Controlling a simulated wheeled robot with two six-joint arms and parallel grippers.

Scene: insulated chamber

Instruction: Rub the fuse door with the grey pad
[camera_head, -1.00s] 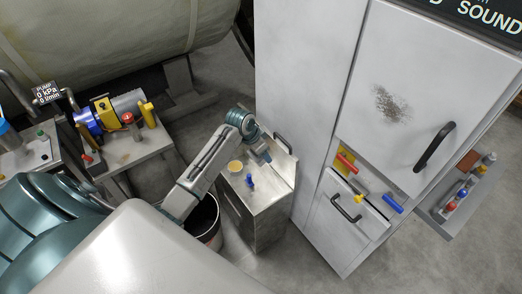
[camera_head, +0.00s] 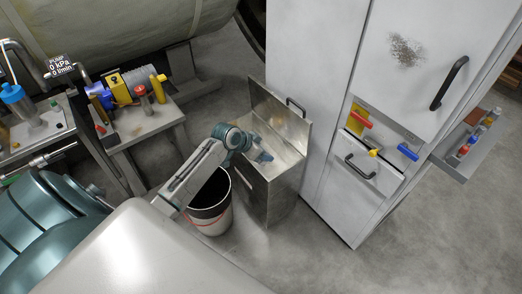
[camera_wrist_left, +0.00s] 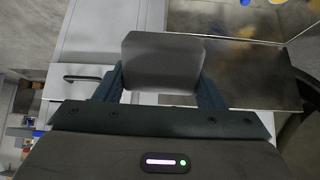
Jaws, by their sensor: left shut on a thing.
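The grey pad (camera_wrist_left: 162,62) is a flat, dark grey, rounded square between the fingers of my left gripper (camera_wrist_left: 162,88) in the left wrist view. In the head view this gripper (camera_head: 264,156) is shut and low at an open metal box; the pad cannot be made out there. The upper white cabinet door, apparently the fuse door (camera_head: 385,85), stands at the upper right. It has a dark speckled smudge (camera_head: 407,50) and a black bar handle (camera_head: 449,83). The gripper is well below and left of this door, apart from it. My right gripper is out of view.
The metal box (camera_head: 286,188) has a raised lid and stands beside the cabinet. A bucket (camera_head: 214,218) is left of it. A lower drawer front (camera_head: 345,185) sits below red, yellow and blue handles. A side shelf (camera_head: 462,172) juts out at right. Floor in front is clear.

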